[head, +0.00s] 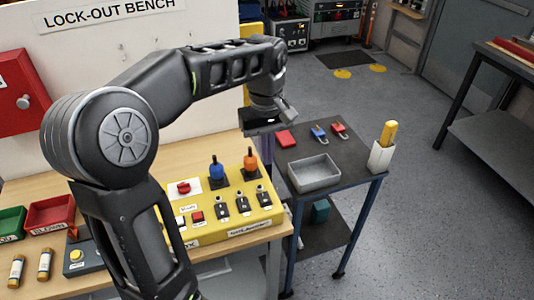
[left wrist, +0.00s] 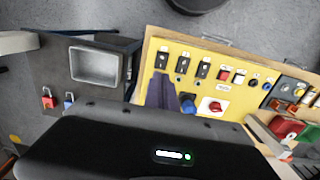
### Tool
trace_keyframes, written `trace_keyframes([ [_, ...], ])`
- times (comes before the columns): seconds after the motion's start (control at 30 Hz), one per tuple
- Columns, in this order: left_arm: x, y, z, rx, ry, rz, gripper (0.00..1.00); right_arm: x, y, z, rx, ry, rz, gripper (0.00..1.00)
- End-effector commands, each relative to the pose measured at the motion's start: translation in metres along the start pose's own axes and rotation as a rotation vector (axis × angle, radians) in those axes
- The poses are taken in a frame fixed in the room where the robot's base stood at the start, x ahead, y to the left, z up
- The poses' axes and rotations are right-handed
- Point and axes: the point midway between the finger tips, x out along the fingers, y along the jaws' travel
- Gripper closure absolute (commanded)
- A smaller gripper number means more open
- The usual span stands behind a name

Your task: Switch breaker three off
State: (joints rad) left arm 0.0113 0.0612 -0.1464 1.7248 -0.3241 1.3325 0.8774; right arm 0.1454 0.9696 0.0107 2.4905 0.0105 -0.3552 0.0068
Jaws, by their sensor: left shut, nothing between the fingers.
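The yellow breaker panel (head: 205,232) lies on the wooden bench. It carries three black toggle switches in a row: a left one (head: 222,209), a middle one (head: 243,204) and a right one (head: 263,196). Their labels are too small to read, so I cannot tell which is breaker three or how each is set. The row also shows in the left wrist view, with one end switch (left wrist: 162,56) nearest the grey tray. My left gripper (head: 266,150) is shut and empty, pointing down near the panel's back right corner, apart from the switches. My right gripper is not in view.
Blue (head: 217,170) and orange (head: 250,161) knobs stand behind the switches, beside a red button (head: 184,187). A dark cart (head: 340,165) at right holds a grey tray (head: 315,187), padlocks and a white cup (head: 381,157). My left arm hides part of the bench.

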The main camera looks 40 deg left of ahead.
Motion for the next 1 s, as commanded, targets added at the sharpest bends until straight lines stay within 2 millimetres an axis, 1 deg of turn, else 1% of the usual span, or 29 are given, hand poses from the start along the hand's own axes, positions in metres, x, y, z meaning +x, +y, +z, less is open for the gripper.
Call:
trace_keyframes([
  [0.1, -0.003, 0.0, 0.0, 0.0, 0.0, 0.0, 1.0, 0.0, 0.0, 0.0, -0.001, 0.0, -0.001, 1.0],
  [0.37, -0.003, 0.0, 0.0, 0.0, -0.001, 0.0, 1.0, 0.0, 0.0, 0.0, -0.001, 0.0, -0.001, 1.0],
  [0.7, -0.005, -0.007, -0.013, -0.007, -0.08, -0.003, 1.0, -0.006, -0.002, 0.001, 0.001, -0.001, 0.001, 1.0],
  [1.0, -0.005, -0.007, -0.014, -0.004, -0.092, -0.001, 1.0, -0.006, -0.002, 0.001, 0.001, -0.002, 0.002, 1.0],
])
